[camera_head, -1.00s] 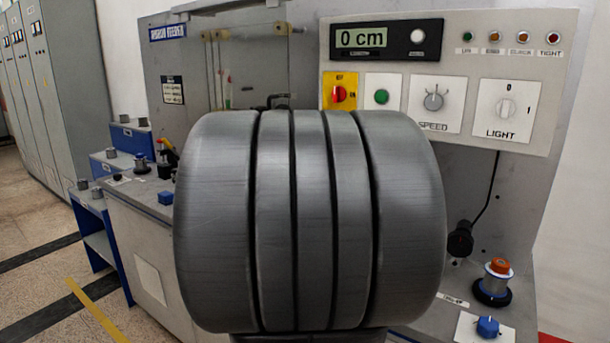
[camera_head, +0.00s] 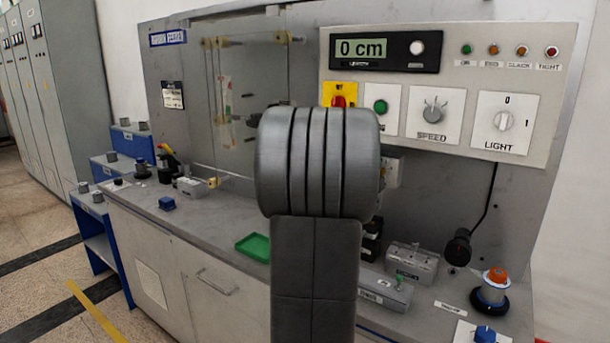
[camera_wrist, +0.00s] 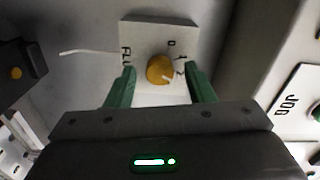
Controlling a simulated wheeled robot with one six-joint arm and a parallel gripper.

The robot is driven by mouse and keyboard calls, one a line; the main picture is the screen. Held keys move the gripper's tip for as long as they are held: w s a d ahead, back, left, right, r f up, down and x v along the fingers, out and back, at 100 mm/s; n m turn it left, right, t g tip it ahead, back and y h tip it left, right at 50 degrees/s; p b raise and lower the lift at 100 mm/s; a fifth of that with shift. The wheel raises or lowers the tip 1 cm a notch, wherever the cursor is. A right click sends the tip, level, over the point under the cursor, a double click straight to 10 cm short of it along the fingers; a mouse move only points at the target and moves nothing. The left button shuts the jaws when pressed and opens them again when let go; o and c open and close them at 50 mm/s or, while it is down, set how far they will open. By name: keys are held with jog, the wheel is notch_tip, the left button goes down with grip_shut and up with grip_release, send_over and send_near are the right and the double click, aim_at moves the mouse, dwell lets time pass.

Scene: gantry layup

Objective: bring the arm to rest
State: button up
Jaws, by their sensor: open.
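My arm stands in the middle of the head view and hides part of the bench and the panel behind it. Beyond the fingertips is a white plate with a yellow knob (camera_wrist: 160,69) and dark lettering. I cannot tell whether the fingers touch the plate. The gripper is hidden behind my arm in the head view.
A control panel (camera_head: 455,150) with a "0 cm" display (camera_head: 362,48) hangs at the upper right. Grey cabinets (camera_head: 50,95) stand at the left. Floor is open there.

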jog(key=shift+n+p, duration=4.85)
jog(key=shift+n, duration=1.95)
jog(key=shift+a, duration=0.1)
